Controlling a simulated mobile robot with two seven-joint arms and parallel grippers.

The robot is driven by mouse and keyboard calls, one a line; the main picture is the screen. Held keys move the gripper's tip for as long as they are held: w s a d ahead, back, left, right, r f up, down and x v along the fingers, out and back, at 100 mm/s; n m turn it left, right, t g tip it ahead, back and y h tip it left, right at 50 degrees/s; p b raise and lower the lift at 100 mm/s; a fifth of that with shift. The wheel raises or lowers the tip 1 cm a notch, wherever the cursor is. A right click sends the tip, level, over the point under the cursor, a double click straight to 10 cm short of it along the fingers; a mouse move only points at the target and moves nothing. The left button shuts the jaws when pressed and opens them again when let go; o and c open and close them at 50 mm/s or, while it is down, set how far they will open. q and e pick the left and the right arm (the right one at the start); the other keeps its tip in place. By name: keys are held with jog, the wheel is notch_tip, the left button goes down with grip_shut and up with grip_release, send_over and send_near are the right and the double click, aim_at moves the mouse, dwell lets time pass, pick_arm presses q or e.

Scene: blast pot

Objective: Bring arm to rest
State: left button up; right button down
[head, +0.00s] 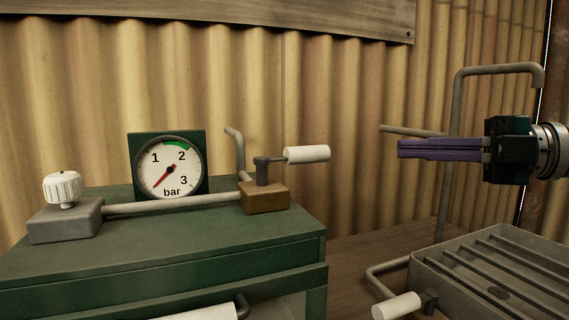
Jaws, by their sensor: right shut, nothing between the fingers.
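My right gripper (400,149) comes in from the right edge of the head view. Its long purple fingers point left and lie together, shut with nothing between them. It is in the air, to the right of the lever valve with the white handle (307,154) and above the slatted metal tray. It appears to touch nothing, and a grey pipe shows behind it. My left gripper is not in the head view.
A green cabinet (180,243) carries a pressure gauge (171,168), its red needle pointing lower left, and a white knob (63,188). A slatted tray (480,262) with a white-handled lever (397,306) stands at lower right. A bent pipe (457,95) rises behind my gripper, before a corrugated wall (330,90).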

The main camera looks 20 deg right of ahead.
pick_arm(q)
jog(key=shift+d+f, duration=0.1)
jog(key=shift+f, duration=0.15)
pick_arm(e)
jog(key=a+f+m+t+h+p, duration=0.3)
jog(key=a+f+m+h+p, duration=0.45)
jog(key=m, duration=0.65)
jog(key=s+a+f+m+g+h+p, duration=0.1)
jog(key=s+a+m+g+h+p, duration=0.35)
jog(key=s, duration=0.75)
jog(key=s+a+f+m+g+h+p, duration=0.1)
jog(key=s+a+f+m+g, duration=0.15)
jog(key=s+m+g, duration=0.65)
pick_arm(q)
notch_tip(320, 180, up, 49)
jog(key=p, duration=3.6)
pick_arm(e)
notch_tip(320, 180, up, 37)
jog(key=s+n+t, duration=0.2)
jog(key=n, duration=0.2)
jog(key=shift+s, duration=0.25)
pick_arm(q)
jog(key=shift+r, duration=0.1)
